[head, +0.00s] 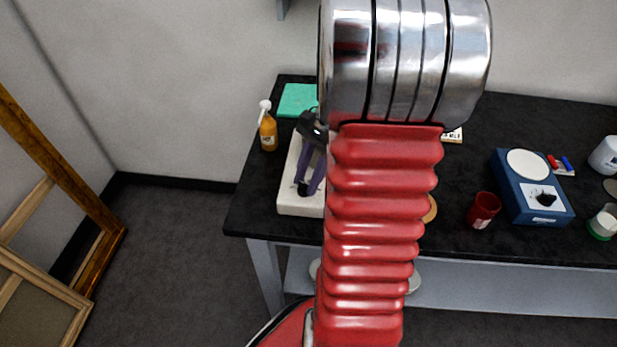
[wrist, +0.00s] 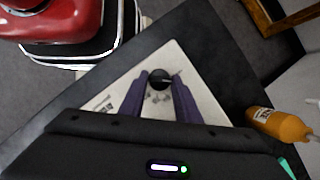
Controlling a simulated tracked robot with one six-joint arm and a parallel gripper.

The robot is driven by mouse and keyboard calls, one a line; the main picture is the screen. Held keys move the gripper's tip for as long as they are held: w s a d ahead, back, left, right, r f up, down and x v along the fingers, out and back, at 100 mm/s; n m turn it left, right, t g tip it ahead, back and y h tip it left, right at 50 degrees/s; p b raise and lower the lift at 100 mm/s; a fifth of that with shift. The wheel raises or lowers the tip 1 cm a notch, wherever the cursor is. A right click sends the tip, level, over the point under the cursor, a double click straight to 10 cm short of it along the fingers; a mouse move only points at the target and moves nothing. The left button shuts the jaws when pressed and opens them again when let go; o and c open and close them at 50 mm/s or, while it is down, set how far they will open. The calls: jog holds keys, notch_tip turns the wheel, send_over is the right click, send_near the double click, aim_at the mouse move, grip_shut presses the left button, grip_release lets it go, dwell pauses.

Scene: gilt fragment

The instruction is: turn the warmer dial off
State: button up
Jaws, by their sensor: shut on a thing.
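A low cream-white box (head: 299,207) stands at the left end of the black bench, and it also shows in the wrist view (wrist: 125,94). A round black dial (wrist: 159,79) with a light pointer and small marks around it is on its face. My gripper (wrist: 160,88) has its two purple fingers on either side of this dial and is shut on it. In the head view my gripper (head: 309,186) reaches down onto the box, and my arm hides the box's right part. A blue box (head: 516,206) with a white round plate and another black dial (head: 546,199) stands farther right, apart from my gripper.
An orange bottle (head: 268,134) with a white top stands just left of the cream-white box. A teal sheet (head: 298,100) lies behind it. A red cup (head: 483,209) stands left of the blue box. Wooden frames (head: 60,212) lean at the far left.

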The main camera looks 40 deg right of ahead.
jog(key=n+g, duration=0.1)
jog(key=n, duration=0.2)
jog(key=w+n+g, duration=0.1)
jog(key=n, duration=0.2)
jog(key=shift+r, duration=0.1)
jog(key=shift+h, duration=0.3)
jog(key=o, duration=1)
jog(key=shift+s, duration=0.1)
jog(key=shift+o, duration=0.2)
jog(key=v, duration=1.3)
jog(key=shift+d+r, duration=0.2)
